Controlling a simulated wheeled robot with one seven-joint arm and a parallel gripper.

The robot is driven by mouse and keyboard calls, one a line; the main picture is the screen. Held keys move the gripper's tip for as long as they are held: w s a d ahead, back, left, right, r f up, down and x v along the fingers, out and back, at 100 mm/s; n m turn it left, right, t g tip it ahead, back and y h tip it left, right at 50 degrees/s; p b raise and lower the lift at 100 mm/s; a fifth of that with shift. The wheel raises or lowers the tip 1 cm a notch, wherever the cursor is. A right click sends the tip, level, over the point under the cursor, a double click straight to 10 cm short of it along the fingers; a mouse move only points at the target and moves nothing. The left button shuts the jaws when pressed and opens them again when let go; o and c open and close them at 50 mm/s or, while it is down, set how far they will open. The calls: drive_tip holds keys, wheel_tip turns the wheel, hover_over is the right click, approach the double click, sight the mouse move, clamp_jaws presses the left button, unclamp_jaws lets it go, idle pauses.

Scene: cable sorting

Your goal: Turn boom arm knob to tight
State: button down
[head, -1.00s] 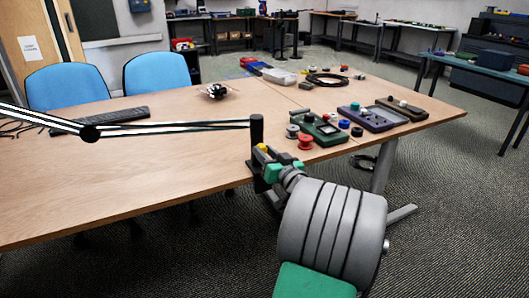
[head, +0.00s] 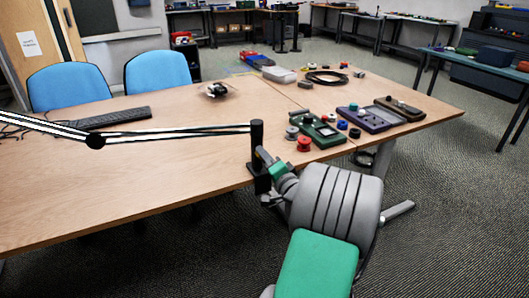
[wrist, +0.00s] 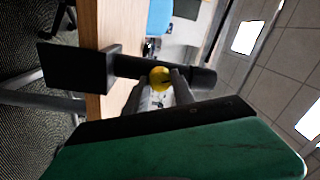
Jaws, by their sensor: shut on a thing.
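The boom arm (head: 180,133) is a white and black jointed arm that reaches left over the table from a black clamp post (head: 257,135) at the table's near edge. The post shows in the wrist view (wrist: 127,68), lying sideways in the picture. The yellow knob (wrist: 159,78) is between my gripper's fingertips in the wrist view. My gripper (wrist: 160,83) is shut on the knob, beside the post. In the head view my gripper (head: 264,158) is at the post, and the knob is hidden there. Any tightness mark on the knob cannot be made out.
The wooden table (head: 160,180) fills the middle, its front left largely bare. A keyboard (head: 122,115) lies at the back left. A green device (head: 318,131), a purple tray (head: 368,118) and several small spools sit right of the post. Blue chairs (head: 157,71) stand behind.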

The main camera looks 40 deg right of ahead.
drive_tip(key=m+p, duration=0.3)
drive_tip(key=m, duration=0.2)
idle(0.5)
drive_tip(key=c, duration=1.1)
unclamp_jaws()
drive_tip(key=shift+o, duration=0.2)
drive_tip(key=v, duration=0.7)
drive_tip(key=shift+s+a, duration=0.25)
drive_tip(key=shift+s, duration=0.05)
